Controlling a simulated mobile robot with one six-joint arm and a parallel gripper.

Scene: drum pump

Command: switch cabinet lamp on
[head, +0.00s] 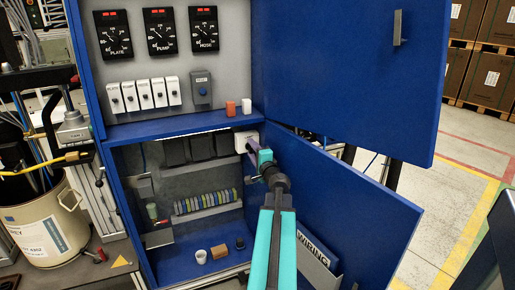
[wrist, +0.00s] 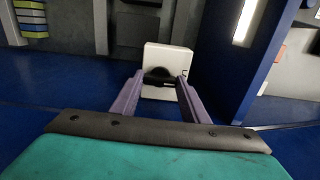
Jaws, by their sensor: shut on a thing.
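The white switch box (head: 243,141) is at the upper right of the cabinet's lower compartment; it also shows in the wrist view (wrist: 168,57). A dark rotary knob (wrist: 159,73) is on its front. My gripper (wrist: 158,82) is at the knob, its two purple fingers on either side and shut on it. In the head view my gripper (head: 254,150) reaches the box from the front right and hides part of it. A pale, bright lamp strip (wrist: 250,22) shows in the wrist view; I cannot tell surely whether it is lit.
The blue upper door (head: 345,65) and lower door (head: 345,205) stand open on the right. Coloured terminals (head: 205,203) sit on a rail inside. A white cup (head: 201,256) and a brown block (head: 219,251) are on the compartment floor. A drum (head: 48,225) stands at left.

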